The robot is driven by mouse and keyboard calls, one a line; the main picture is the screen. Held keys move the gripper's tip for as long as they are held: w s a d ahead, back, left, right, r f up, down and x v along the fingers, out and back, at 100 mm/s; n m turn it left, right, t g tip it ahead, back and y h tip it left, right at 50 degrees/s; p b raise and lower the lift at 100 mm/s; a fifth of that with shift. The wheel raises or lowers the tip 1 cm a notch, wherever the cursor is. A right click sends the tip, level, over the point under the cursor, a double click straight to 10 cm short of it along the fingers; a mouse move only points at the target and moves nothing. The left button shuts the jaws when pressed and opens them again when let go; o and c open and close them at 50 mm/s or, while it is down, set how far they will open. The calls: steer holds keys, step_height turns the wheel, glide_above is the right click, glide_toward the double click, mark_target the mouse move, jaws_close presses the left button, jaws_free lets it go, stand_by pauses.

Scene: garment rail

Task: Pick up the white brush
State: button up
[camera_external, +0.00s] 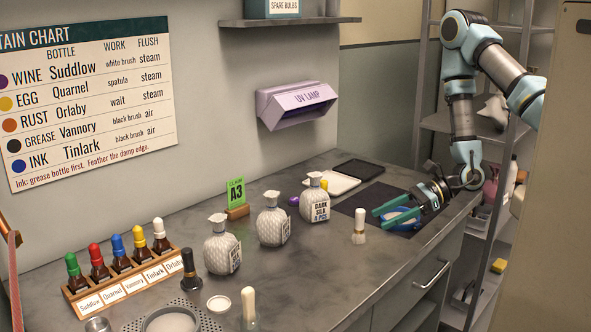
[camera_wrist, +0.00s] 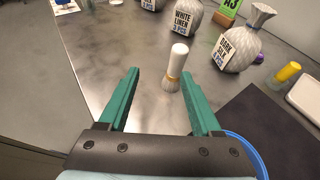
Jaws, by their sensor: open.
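The white brush (camera_external: 359,226) stands upright on the grey counter, bristles down, with a white handle and a gold-coloured band. In the wrist view the white brush (camera_wrist: 178,62) shows ahead of the gap between my fingers, nearer the right fingertip. My gripper (camera_external: 380,219) is open and empty, low over the counter's right part, its teal fingers pointing left toward the brush. In the wrist view both fingers of my gripper (camera_wrist: 159,73) are spread apart. I see no contact with the brush.
A dark mat (camera_wrist: 267,121) and a blue ring-shaped item (camera_external: 398,219) lie beside my gripper. A black brush (camera_external: 189,271), another pale-handled tool (camera_external: 248,303) and a bottle rack (camera_external: 120,277) are farther left.

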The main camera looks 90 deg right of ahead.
mark_target(347, 241)
steer(key=shift+s+d+f+m+h, duration=0.1)
steer(key=shift+s+d+m+h, duration=0.15)
steer(key=shift+d, duration=0.15)
steer(key=shift+s+d+f+m+h, duration=0.15)
steer(key=shift+d+m, duration=0.1)
steer(key=shift+d, duration=0.15)
steer(key=shift+w+d+f, duration=0.1)
steer(key=shift+d+f, duration=0.05)
steer(key=shift+d, duration=0.1)
steer(key=w+b, duration=0.1)
steer(key=w+f+b, duration=0.1)
steer(key=b, duration=0.1)
steer(key=w+f+b, duration=0.1)
steer(key=shift+w+h+b, duration=0.25)
steer(key=shift+h+b, duration=0.05)
steer(key=shift+b, duration=0.1)
steer(key=shift+w+a+f+b, duration=0.1)
steer(key=shift+w+f+b, duration=0.05)
steer(key=shift+w+b, duration=0.9)
steer(key=x, duration=0.3)
steer(key=shift+w+a+r+p, duration=0.15)
steer(key=shift+w+r+p, duration=0.1)
steer(key=shift+w+p, duration=0.15)
steer(key=shift+w+f, duration=0.2)
steer(key=shift+w, duration=0.15)
jaws_close()
